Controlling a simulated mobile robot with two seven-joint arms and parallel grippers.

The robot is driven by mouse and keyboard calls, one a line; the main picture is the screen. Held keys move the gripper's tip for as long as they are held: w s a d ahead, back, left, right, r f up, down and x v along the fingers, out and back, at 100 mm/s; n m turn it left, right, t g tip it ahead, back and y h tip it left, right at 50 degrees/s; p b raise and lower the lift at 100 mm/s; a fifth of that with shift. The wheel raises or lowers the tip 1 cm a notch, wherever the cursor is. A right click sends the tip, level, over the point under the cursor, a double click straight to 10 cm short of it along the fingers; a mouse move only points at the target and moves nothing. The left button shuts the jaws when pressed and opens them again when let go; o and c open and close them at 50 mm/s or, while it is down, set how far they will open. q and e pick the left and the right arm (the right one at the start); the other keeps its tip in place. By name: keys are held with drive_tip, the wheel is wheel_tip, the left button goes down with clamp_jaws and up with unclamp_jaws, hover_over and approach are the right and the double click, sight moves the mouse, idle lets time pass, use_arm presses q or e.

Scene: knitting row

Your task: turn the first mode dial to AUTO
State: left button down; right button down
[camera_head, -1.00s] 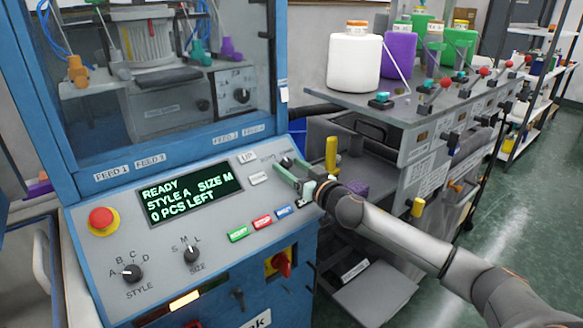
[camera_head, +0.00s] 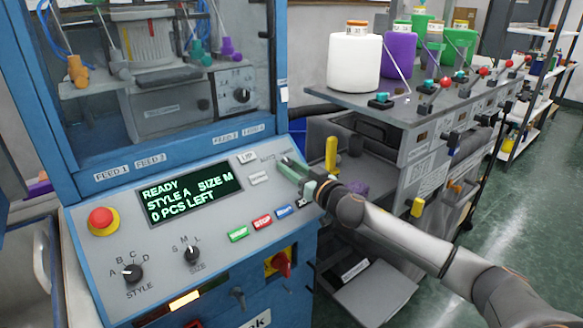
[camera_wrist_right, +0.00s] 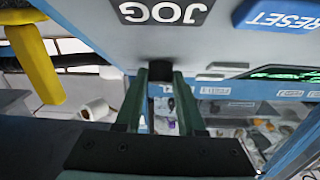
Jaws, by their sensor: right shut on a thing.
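The mode dial is a small black knob at the upper right of the sloped grey control panel (camera_head: 80,240). In the right wrist view the black knob (camera_wrist_right: 160,70) sits between the fingertips. My right gripper (camera_head: 289,165), with green fingers, is shut on it from the right side; the fingers (camera_wrist_right: 160,84) also show in the wrist view. The dial's pointer cannot be made out. My left gripper is not in view.
The panel's screen (camera_head: 190,193) reads READY, STYLE A, SIZE M, 0 PCS LEFT. A red stop button (camera_head: 102,218), STYLE dial (camera_head: 132,273), SIZE dial (camera_head: 191,254) and START, STOP and RESET buttons share the panel. A yellow handle (camera_head: 331,154) stands close behind my gripper.

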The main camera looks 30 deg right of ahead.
drive_tip(key=n+y, duration=0.1)
drive_tip(key=n+y+p, duration=0.2)
drive_tip(key=shift+d+r+n+g, duration=0.25)
drive_tip(key=shift+n+g, duration=0.05)
drive_tip(key=shift+w+d+n+y+p, duration=0.1)
drive_tip(key=shift+n+y+p, duration=0.7)
drive_tip(key=shift+n, duration=0.1)
drive_tip(key=shift+f+n+g+y, duration=0.15)
drive_tip(key=shift+n+g+y, duration=0.25)
drive_tip(key=c, duration=0.5)
unclamp_jaws()
drive_tip(key=shift+f, duration=0.1)
